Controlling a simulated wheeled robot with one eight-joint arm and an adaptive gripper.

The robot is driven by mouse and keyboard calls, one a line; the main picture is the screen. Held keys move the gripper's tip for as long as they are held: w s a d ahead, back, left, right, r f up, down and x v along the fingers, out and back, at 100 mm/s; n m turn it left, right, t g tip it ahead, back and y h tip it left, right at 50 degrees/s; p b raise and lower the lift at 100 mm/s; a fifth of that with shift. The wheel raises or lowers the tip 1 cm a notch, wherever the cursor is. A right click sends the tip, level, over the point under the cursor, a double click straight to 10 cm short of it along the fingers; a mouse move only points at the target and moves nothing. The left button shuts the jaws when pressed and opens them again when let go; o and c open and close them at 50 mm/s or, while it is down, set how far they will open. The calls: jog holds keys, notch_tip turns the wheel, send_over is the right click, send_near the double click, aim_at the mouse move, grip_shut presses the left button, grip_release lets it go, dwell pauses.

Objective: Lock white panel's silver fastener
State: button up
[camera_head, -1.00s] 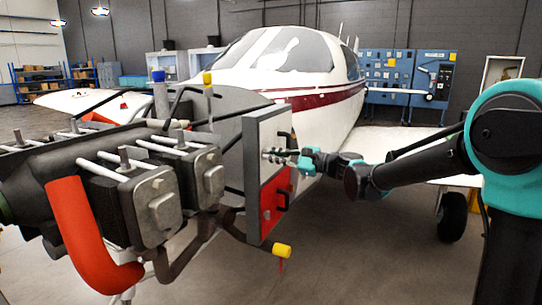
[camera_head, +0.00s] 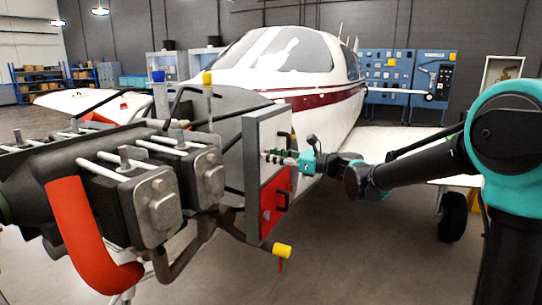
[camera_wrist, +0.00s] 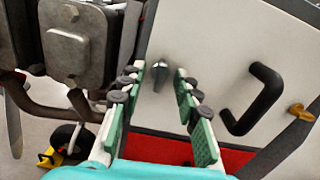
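The white panel (camera_head: 268,130) stands upright in a grey frame beside the engine. It also fills much of the wrist view (camera_wrist: 215,50). Its silver fastener (camera_wrist: 159,74) is a small elongated knob on the panel face. My gripper (camera_wrist: 160,72) is open, with its green-padded fingers on either side of the fastener and gaps showing on both sides. In the head view my gripper (camera_head: 266,155) reaches the panel from the right. Whether the fingertips touch the panel is unclear.
A black handle (camera_wrist: 256,98) sticks out of the white panel, right of my fingers. The engine (camera_head: 150,200) is close on the left. Open floor (camera_head: 350,250) lies right.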

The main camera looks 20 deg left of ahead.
jog(key=shift+o, duration=0.4)
jog(key=shift+d, duration=0.1)
jog(key=d, duration=0.4)
jog(key=shift+s+d, duration=0.2)
jog(key=shift+d, duration=0.2)
jog(key=shift+c, duration=0.6)
jog(key=shift+d, duration=0.25)
jog(key=shift+c, duration=0.5)
jog(key=shift+w+a, duration=0.15)
jog(key=shift+a, duration=1.25)
jog(key=shift+w+a, duration=0.1)
jog(key=shift+a, duration=1.25)
